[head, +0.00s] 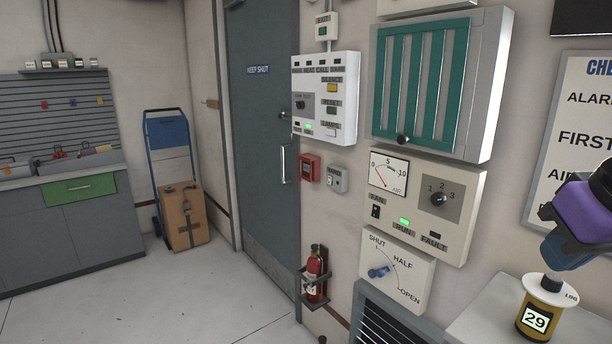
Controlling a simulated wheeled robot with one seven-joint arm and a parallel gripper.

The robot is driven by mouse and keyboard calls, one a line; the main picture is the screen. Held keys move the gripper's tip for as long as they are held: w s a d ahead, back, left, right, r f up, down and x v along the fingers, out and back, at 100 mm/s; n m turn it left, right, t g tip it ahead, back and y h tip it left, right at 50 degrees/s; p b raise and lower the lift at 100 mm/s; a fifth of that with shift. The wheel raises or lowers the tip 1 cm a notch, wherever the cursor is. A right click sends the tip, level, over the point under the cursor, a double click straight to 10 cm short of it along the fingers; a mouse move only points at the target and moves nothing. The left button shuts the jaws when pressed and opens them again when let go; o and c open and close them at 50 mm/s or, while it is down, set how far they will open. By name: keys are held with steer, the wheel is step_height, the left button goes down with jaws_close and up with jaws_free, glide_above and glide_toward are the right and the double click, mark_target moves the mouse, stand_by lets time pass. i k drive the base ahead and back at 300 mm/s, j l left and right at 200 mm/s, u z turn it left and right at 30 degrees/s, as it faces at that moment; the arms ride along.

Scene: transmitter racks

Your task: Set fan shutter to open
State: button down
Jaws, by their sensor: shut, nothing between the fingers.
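A cream panel (420,281) marked SHUT, HALF and OPEN is low on the wall, under the fan panel (456,224). It carries a small blue handle (379,272), lying nearly level. Which mark the handle points to is hard to tell. SHUT is at the upper left of the scale, HALF at the right and OPEN at the lower right. The fan panel has a gauge, a 1-2-3 knob, a switch and a lit green RUN lamp. Purple and blue parts of my arm show at the right edge, right of the handle and apart from it. My gripper's fingers do not show.
A teal slatted panel (423,85) with a black knob is above the fan panel. A fire extinguisher (314,277) hangs left of the handle. The floor (190,300) at left is clear.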

mark_target(462, 26)
steer(key=i+j+z, duration=0.1)
steer(key=i+j, duration=0.75)
steer(key=j, duration=0.05)
